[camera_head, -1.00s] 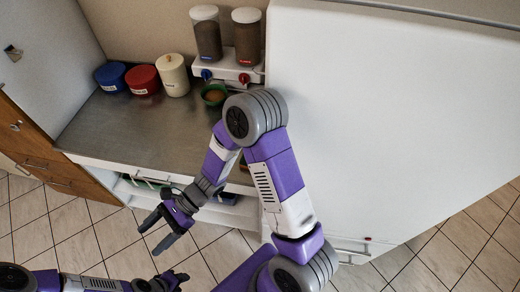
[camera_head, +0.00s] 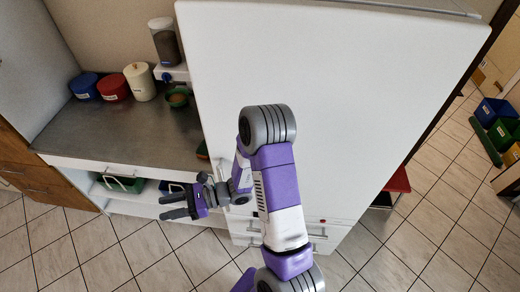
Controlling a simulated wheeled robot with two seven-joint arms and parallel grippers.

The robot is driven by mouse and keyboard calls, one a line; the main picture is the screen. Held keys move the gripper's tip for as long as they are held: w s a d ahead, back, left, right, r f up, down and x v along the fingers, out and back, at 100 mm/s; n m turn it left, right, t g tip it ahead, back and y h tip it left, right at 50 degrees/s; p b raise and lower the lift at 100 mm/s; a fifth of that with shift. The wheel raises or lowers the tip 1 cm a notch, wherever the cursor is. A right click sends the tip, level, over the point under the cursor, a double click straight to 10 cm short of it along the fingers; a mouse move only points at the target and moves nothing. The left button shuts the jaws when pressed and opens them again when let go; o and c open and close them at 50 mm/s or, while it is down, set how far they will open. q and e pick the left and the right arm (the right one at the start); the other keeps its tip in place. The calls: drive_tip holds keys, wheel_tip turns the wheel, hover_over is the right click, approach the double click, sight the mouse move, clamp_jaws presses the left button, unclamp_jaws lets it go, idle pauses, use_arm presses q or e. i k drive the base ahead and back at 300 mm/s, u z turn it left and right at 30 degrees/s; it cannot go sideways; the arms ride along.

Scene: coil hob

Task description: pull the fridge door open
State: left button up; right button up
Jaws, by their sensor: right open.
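A large white cabinet-like body, which looks like the fridge (camera_head: 350,110), fills the middle and right of the view. Silvery bar handles (camera_head: 318,236) show along its lower edge, partly behind my right arm; I see no open gap at its door. My right arm crosses in front of it. My right gripper (camera_head: 163,207) is open and empty, its dark fingers pointing left, left of the fridge and beside the counter's front edge. It appears apart from the handles. My left gripper is out of view.
A metal-topped counter (camera_head: 120,140) stands on the left, with blue (camera_head: 84,86), red (camera_head: 113,87) and cream (camera_head: 139,82) canisters and a dispenser (camera_head: 165,42). Coloured bins (camera_head: 495,112) stand at far right. The tiled floor (camera_head: 110,255) in front is clear.

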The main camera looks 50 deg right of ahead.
sight(362, 84)
drive_tip(key=u, duration=0.9)
drive_tip(key=i, duration=1.7)
drive_tip(key=z, duration=4.6)
drive_tip(key=i, duration=0.5)
drive_tip(key=z, duration=0.05)
